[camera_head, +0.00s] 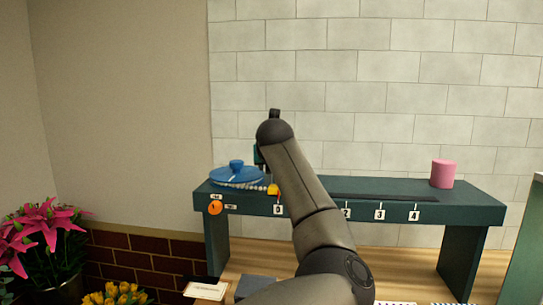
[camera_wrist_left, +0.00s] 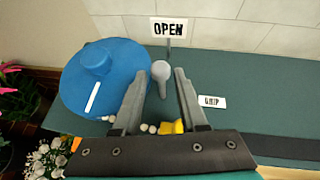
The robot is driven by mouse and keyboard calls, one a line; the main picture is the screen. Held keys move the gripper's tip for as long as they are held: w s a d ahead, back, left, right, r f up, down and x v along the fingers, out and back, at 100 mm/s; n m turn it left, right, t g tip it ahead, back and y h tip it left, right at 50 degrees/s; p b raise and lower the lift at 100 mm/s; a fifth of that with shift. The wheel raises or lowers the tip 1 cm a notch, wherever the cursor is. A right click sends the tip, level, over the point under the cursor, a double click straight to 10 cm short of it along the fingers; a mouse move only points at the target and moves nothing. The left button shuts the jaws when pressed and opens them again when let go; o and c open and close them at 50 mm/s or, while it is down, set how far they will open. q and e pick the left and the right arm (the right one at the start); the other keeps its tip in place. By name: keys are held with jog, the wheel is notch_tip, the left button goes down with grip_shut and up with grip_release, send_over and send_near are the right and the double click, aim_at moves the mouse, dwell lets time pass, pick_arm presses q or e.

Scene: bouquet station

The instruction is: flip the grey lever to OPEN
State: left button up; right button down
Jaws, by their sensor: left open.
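The grey lever (camera_wrist_left: 161,72), a rounded knob on a short stem, shows in the left wrist view in front of the white OPEN sign (camera_wrist_left: 168,27). My left gripper (camera_wrist_left: 158,77) is open, with one finger on each side of the lever. I see no clear contact between the fingers and the lever. A second white label (camera_wrist_left: 212,101) lies to the right, its word hard to read. In the head view my arm hides the lever and most of the gripper. My right gripper is not in view.
A blue round lid (camera_head: 237,174) sits at the left end of the green bench (camera_head: 470,205). White beads and a yellow piece (camera_wrist_left: 172,127) lie near the gripper's base. A pink cylinder (camera_head: 442,173) stands at the bench's right. Pink flowers (camera_head: 45,232) are lower left.

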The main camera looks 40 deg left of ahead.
pick_arm(q)
jog(key=b+v, duration=0.1)
jog(key=v, duration=1.3)
jog(key=shift+b, duration=0.4)
jog(key=shift+w, duration=0.1)
